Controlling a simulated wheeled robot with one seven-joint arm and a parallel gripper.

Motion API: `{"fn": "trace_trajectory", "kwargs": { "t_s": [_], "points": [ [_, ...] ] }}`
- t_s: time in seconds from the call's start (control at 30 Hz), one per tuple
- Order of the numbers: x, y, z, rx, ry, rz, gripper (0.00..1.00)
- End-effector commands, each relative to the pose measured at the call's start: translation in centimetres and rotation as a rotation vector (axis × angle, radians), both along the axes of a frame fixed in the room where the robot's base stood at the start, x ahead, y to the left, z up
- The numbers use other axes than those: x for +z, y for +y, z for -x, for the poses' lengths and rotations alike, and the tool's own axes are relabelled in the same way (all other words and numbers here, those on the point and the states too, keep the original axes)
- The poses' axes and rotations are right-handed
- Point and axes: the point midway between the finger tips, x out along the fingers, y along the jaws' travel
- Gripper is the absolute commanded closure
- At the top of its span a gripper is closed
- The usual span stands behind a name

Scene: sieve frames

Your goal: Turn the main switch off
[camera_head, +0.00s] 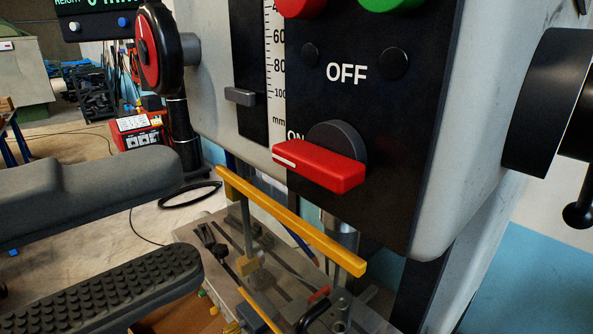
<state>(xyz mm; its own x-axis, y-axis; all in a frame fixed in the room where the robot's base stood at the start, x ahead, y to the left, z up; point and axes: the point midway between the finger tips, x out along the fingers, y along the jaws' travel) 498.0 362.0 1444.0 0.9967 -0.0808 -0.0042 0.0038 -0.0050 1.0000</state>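The main switch is a red rotary handle (320,168) on a dark grey round base (338,140), mounted on the black control panel (389,160). The handle lies nearly horizontal, and its white-marked end points left, beside the partly covered "ON" label (294,136). The "OFF" label (346,73) is above the base. My gripper (188,218) enters from the left with two dark grey fingers spread apart, one above the other. The lower finger shows a ribbed pad. Nothing is between the fingers. In the picture, the tips are left of the handle and apart from it.
A yellow bar (290,222) runs below the panel above the machine table (225,245). A red button (299,6) and a green button (392,3) are at the top. A small grey lever (240,97) sticks out by the scale. A black cylinder (545,105) juts out at right.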

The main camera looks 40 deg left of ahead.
Motion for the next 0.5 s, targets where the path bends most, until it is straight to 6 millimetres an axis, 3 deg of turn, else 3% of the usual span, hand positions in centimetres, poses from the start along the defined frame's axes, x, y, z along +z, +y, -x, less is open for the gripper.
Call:
{"fn": "trace_trajectory", "kwargs": {
  "t_s": [0.5],
  "points": [
    [0.2,-0.5,-6.6,0.0,-0.002,0.007,0.67]
  ]
}}
